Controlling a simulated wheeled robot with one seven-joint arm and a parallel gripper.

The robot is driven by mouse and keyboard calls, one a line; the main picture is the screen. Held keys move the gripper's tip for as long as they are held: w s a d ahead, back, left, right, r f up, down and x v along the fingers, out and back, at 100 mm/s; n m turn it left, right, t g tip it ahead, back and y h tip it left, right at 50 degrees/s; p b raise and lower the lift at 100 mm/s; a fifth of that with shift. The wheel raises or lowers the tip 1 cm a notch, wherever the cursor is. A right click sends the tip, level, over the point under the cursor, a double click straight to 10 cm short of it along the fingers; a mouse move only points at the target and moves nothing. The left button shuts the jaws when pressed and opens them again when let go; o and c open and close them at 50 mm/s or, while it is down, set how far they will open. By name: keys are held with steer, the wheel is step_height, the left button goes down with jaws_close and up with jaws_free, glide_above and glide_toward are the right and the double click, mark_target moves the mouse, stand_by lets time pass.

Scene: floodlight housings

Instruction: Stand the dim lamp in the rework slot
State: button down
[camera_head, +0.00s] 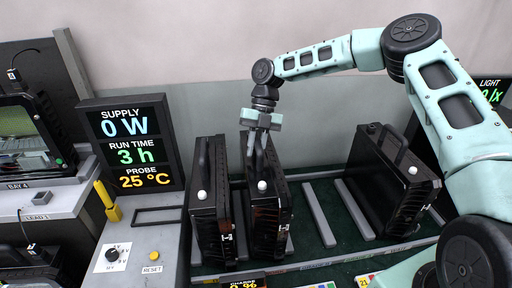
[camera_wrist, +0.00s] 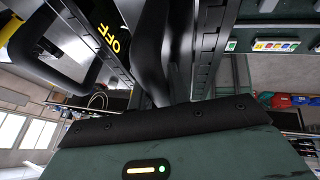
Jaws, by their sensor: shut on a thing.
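My gripper (camera_head: 262,132) is shut on the upright handle of a black floodlight housing (camera_head: 268,215), the middle one of three at the rack. This lamp stands upright, close beside another black lamp (camera_head: 210,210) on its left; whether its base touches the rack floor is hidden. A third black lamp (camera_head: 392,185) stands farther right. In the wrist view the dark handle (camera_wrist: 152,50) rises from between my fingers, which are mostly hidden. I cannot tell from the pictures which lamp is dim, and no rework slot label is readable.
The green rack floor (camera_head: 345,222) has grey dividers (camera_head: 319,213) and free room between the middle and right lamps. At left stand a display (camera_head: 130,145) reading 0 W, 3 h and 25 °C, a control box (camera_head: 140,250) with knob, and a bay with another unit (camera_head: 30,135).

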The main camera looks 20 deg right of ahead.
steer(key=shift+f+b, duration=0.3)
steer(key=shift+f, duration=0.05)
stand_by(1.5)
